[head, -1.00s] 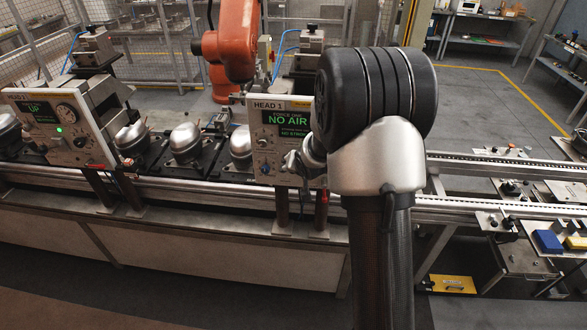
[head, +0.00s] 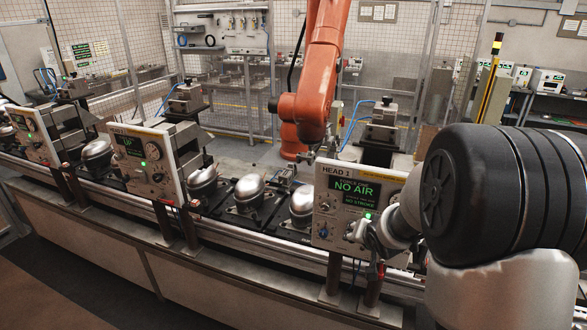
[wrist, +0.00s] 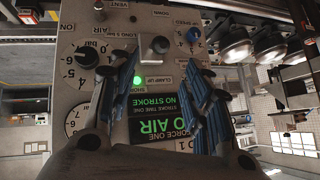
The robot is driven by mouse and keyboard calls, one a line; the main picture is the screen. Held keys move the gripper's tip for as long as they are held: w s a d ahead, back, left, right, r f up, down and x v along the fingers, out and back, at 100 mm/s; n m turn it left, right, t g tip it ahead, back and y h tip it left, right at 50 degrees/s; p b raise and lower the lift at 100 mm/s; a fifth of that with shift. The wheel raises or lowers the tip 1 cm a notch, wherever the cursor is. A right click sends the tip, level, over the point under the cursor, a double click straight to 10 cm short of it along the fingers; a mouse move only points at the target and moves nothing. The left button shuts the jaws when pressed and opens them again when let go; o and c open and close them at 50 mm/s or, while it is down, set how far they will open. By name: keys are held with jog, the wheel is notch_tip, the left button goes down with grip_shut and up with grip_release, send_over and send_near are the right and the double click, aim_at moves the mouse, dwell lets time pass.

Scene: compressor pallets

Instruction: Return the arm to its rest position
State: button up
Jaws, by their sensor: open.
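My gripper (wrist: 163,100) is open and empty in the wrist view, its two blue-grey fingers spread in front of the HEAD 1 panel, which appears upside down. A dark knob (wrist: 155,48) and a lit green lamp (wrist: 137,80) show between the fingers. I cannot tell whether the fingertips touch the panel. In the head view, my arm fills the lower right and its wrist end is close to the right side of the HEAD 1 panel (head: 328,222). The panel's screen reads NO AIR and NO STROKE. My arm hides part of the panel's surroundings.
Two more control panels (head: 146,166) (head: 37,134) stand along the line to the left. Silver-domed compressors (head: 250,190) sit on the conveyor behind them. An orange robot arm (head: 322,70) stands behind the line. Open floor (head: 50,270) lies at the lower left.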

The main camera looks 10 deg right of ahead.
jog(key=s+a+f+n+g+b, duration=0.1)
jog(key=s+a+f+n+b, duration=0.1)
jog(key=s+a+b, duration=0.4)
jog(key=s+a+f+n+g+y+b, duration=0.1)
jog(key=s+a+b, duration=0.5)
jog(key=s, duration=0.9)
jog(key=s+a+f+n+g+y+b, duration=0.1)
jog(key=s+a+f+n+g+b, duration=0.1)
jog(key=s+a+b, duration=0.4)
jog(key=s+f+n, duration=0.1)
jog(key=s+n, duration=0.1)
jog(key=s, duration=0.2)
jog(key=shift+s+f, duration=0.15)
jog(key=shift+s, duration=0.2)
jog(key=shift+d, duration=0.15)
